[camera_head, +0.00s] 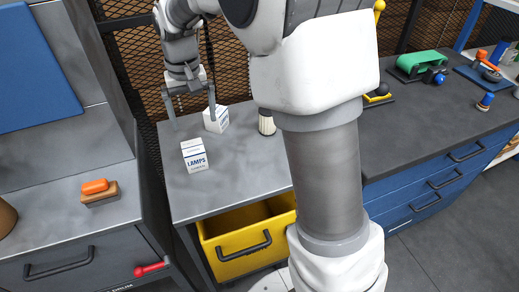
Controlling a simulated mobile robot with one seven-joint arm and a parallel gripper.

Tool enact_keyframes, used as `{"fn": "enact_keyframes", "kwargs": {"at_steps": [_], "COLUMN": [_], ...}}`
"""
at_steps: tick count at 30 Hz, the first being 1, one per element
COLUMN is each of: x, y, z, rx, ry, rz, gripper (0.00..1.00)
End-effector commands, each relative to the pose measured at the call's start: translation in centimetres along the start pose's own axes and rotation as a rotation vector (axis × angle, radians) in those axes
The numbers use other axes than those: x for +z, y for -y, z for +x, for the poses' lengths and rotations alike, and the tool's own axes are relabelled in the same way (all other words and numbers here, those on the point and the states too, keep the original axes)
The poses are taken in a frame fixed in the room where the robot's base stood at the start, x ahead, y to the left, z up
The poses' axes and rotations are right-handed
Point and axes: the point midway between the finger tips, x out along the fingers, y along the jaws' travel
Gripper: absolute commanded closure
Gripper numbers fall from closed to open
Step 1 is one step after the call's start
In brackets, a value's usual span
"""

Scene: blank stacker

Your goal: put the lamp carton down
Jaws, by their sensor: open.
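The lamp carton (196,156), a small white box with a blue band and the word LAMPS, stands upright on the grey bench top (240,170). A second white carton with blue print (216,120) stands behind it to the right and looks slightly turned; its print is too small to read. My gripper (192,117) is open and points down behind the lamp carton. Its right finger overlaps the second carton in the picture; I cannot tell whether they touch. Nothing shows between the fingers.
A yellow drawer (240,240) is open below the bench. A ribbed pale object (266,123) stands right of the cartons, partly hidden by my arm. A mesh panel (135,60) rises behind. A brush with an orange part (98,191) lies on the left counter.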

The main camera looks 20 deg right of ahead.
Motion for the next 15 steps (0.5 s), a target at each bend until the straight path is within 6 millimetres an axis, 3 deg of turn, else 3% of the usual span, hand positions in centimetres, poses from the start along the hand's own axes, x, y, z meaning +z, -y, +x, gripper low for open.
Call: {"fn": "enact_keyframes", "kwargs": {"at_steps": [1, 6, 15], "x": [1.1, 4.9, 12.3], "y": [-0.8, -2.7, -5.6], "z": [-1.6, -5.2, -9.2], "rx": [-0.003, -0.008, -0.009], "ry": [-0.027, -0.099, -0.229], "rz": [0.002, 0.002, 0.002], "gripper": [0.0, 0.0, 0.0]}}
